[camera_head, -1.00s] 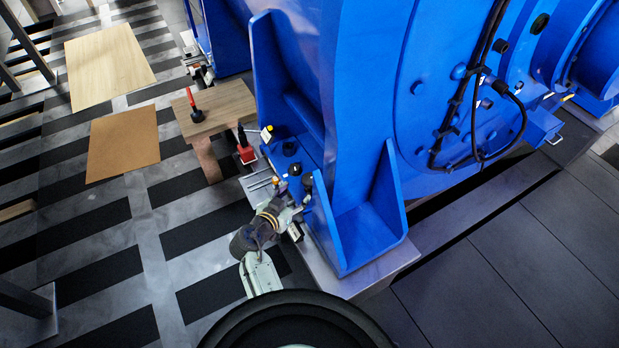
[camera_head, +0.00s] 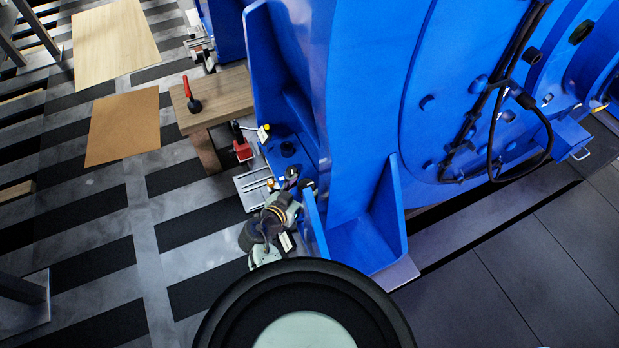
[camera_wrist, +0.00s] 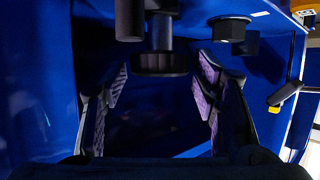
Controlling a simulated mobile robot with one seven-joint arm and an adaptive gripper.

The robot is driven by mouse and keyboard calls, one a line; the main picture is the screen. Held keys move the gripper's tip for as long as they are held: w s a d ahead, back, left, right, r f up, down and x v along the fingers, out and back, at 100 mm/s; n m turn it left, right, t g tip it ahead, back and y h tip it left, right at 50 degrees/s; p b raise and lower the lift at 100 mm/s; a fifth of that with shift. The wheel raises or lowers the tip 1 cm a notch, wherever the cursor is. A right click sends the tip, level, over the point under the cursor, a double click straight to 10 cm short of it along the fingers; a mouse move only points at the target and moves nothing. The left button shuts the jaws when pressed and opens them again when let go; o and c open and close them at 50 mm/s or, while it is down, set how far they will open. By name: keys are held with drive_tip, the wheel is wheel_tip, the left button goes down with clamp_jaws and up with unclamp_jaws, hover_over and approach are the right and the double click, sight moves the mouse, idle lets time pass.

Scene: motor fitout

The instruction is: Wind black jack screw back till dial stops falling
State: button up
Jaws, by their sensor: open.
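In the wrist view, a black round knurled head (camera_wrist: 160,64), which looks like the jack screw, sits under dark cylindrical parts at the top middle. My gripper (camera_wrist: 160,85) is open, with one pale-padded finger on each side below and beside this head. No contact with it can be made out. In the head view my gripper (camera_head: 290,200) is at the blue motor foot, small and partly hidden by my wrist. A small yellow-and-white item (camera_head: 263,133) stands at the foot's far end; I cannot tell whether it is the dial. No dial reading is legible.
The blue motor housing (camera_head: 370,90) rises close beside my arm, with a gusset (camera_head: 385,215). A red magnetic-looking block (camera_head: 243,151) stands near a wooden block (camera_head: 225,100) bearing a red-handled tool (camera_head: 191,95). The slotted floor at left has open room and boards (camera_head: 123,127).

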drive_tip(key=shift+w+d+f, duration=0.15)
drive_tip(key=shift+w+d, duration=0.05)
drive_tip(key=shift+w, duration=0.1)
drive_tip(key=c, duration=0.9)
drive_tip(key=shift+o, duration=0.2)
drive_tip(key=shift+d+n+y, duration=0.15)
drive_tip(key=shift+n+y, duration=0.25)
drive_tip(key=shift+n+t+y, duration=0.3)
drive_tip(key=shift+n+t, duration=0.1)
drive_tip(key=shift+t, duration=0.1)
drive_tip(key=o, duration=0.9)
drive_tip(key=shift+c, duration=0.2)
